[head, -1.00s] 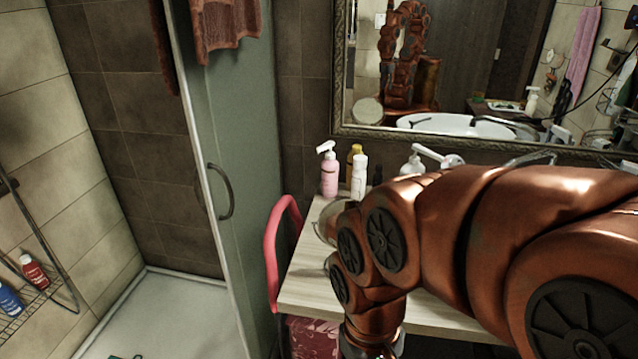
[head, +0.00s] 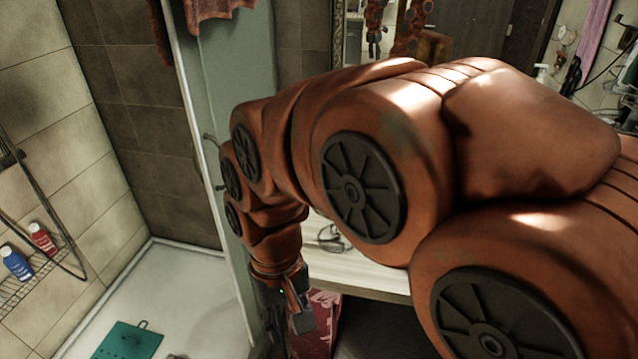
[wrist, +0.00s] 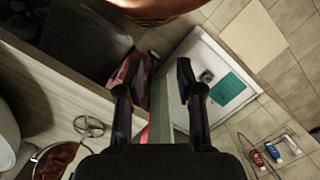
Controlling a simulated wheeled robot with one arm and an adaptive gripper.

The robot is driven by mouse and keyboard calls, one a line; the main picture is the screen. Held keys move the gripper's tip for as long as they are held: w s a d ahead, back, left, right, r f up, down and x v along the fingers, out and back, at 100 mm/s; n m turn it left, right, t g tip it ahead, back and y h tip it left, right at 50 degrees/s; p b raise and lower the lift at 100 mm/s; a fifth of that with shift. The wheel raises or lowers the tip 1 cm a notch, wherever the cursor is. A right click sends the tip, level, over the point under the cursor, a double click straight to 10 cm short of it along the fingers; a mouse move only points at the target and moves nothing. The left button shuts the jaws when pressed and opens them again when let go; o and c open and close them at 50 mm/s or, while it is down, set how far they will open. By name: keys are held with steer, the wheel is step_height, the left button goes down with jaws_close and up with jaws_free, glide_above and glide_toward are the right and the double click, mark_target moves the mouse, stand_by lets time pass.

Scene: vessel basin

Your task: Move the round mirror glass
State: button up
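The round mirror glass (wrist: 57,160) shows at the lower left of the wrist view, on the counter, with an orange reflection in it. It is cut off by the picture edge and my gripper's body. In the head view my arm hides it. My gripper (wrist: 156,80) is open and empty, its two black fingers apart. In the head view my gripper (head: 290,312) points down in front of the counter's left end, beside the glass shower door. The mirror glass is apart from the fingers.
Eyeglasses (wrist: 88,126) lie on the wooden counter (head: 372,272). A red patterned item (head: 318,318) is below the counter. The shower door (head: 215,120) stands left of my gripper. A green mat (head: 127,340) lies in the shower tray. Bottles (head: 42,238) stand in a wire rack.

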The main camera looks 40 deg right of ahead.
steer(key=w+d+r+m+t+y, duration=0.1)
steer(key=w+d+r+m+y, duration=0.3)
steer(key=w+d+m, duration=1.05)
steer(key=w+d+r+m+t, duration=0.15)
steer(key=d+m, duration=0.35)
steer(key=d, duration=0.5)
steer(key=w+d+m+t, duration=0.1)
steer(key=w+d+m, duration=0.2)
steer(key=d+m, duration=0.5)
steer(key=shift+w+a+f+n+p, duration=0.2)
steer(key=shift+w+f+n, duration=0.15)
steer(key=shift+f, duration=0.75)
steer(key=shift+w+a+f+n+p, duration=0.2)
steer(key=shift+f+n, duration=0.15)
steer(key=shift+f, duration=0.75)
steer(key=shift+w+a+f+n+p, duration=0.2)
steer(key=shift+w+f+n, duration=0.15)
steer(key=shift+f, duration=0.75)
steer(key=shift+c, duration=0.3)
steer(key=shift+s, duration=0.1)
jaws_close()
